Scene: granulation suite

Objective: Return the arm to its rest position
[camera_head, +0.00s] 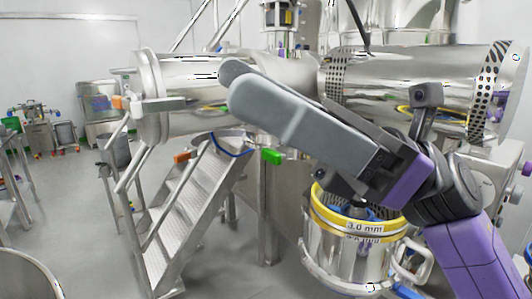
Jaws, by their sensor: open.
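My gripper (236,88) is raised in the middle of the head view, with its grey fingers pointing up and to the left. The near finger covers most of the far one, whose tip shows just behind it. The gap between them is mostly hidden, and I see nothing held. My purple arm comes in from the lower right. The fingers appear in front of the large steel machine (185,82); I cannot tell the distance between them.
A steel staircase (190,215) stands at centre left. A steel vessel with a yellow "3.0 mm" ring (345,226) is below my wrist. A perforated cylinder (430,75) is behind my arm. Carts (40,135) stand far left. Grey floor (85,215) is open at left.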

